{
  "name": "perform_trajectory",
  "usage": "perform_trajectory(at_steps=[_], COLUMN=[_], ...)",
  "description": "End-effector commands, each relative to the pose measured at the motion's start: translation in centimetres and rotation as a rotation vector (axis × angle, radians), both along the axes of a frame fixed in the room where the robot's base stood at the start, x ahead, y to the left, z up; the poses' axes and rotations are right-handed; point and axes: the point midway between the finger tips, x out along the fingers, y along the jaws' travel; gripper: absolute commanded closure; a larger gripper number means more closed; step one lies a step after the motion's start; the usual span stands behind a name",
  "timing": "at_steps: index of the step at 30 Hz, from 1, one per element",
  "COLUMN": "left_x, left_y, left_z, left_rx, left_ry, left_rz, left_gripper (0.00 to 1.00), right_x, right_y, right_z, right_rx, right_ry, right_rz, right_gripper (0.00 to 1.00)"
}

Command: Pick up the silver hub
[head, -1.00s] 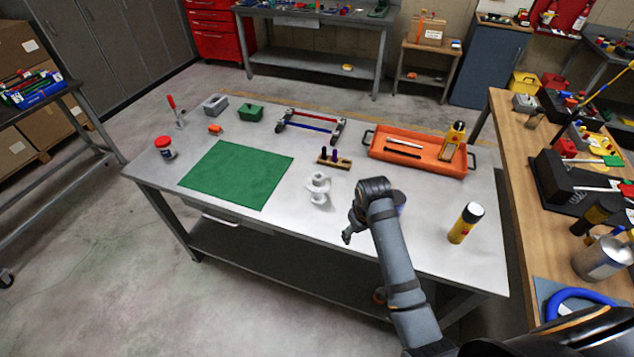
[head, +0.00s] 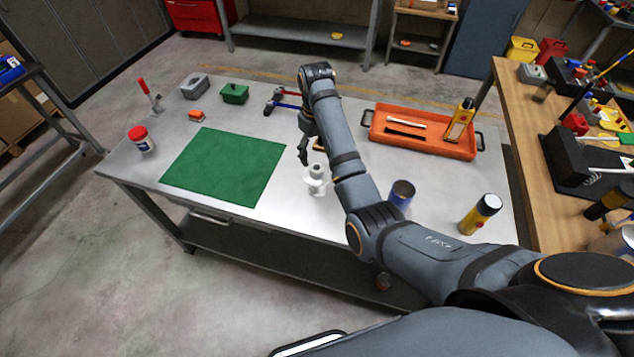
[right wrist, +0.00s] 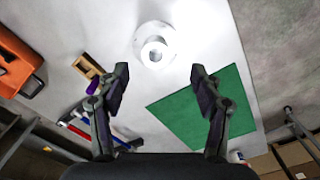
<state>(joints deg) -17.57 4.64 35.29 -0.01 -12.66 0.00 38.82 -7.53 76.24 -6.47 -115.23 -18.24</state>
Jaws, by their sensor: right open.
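The silver hub (head: 316,180) is a pale, spool-like piece with a wide flange, standing on the metal table. My right gripper (head: 305,155) hangs above and just beside the hub in the head view. In the right wrist view its two fingers (right wrist: 157,84) are spread wide with nothing between them. My left gripper is not in view.
A green mat (head: 224,168) lies left of the hub. An orange tray (head: 380,135) stands at the back right. A dark-topped can (head: 402,193) and a yellow spray can (head: 480,214) stand to the right.

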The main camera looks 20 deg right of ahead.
Motion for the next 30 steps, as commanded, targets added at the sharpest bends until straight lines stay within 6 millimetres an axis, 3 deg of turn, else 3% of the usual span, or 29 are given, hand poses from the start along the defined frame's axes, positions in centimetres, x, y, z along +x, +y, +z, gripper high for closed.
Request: perform_trajectory(at_steps=[1, 3, 9, 13, 21, 27, 30], left_x=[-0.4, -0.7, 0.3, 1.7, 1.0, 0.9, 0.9], left_y=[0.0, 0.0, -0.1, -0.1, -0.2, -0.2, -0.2], left_z=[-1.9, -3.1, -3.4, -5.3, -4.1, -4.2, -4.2], left_rx=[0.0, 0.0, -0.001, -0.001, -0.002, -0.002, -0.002], left_ry=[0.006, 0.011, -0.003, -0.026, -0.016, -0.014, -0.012], left_rz=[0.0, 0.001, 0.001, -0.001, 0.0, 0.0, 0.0], left_gripper=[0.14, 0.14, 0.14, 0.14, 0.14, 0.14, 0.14], right_x=[0.0, 0.0, 0.1, 0.1, 0.2, 0.3, 0.3], right_y=[0.0, 0.0, -0.1, -0.3, -0.5, -0.5, -0.5], right_z=[-1.9, -3.0, -3.4, -5.5, -8.2, -8.4, -8.4], right_rx=[0.0, 0.0, 0.0, -0.001, 0.0, 0.0, -0.001], right_ry=[0.0, 0.0, -0.001, 0.0, 0.0, -0.002, -0.001], right_rz=[0.0, 0.0, -0.001, -0.001, -0.001, -0.001, -0.001], right_gripper=[0.34, 0.34, 0.34, 0.34, 0.34, 0.34, 0.45])
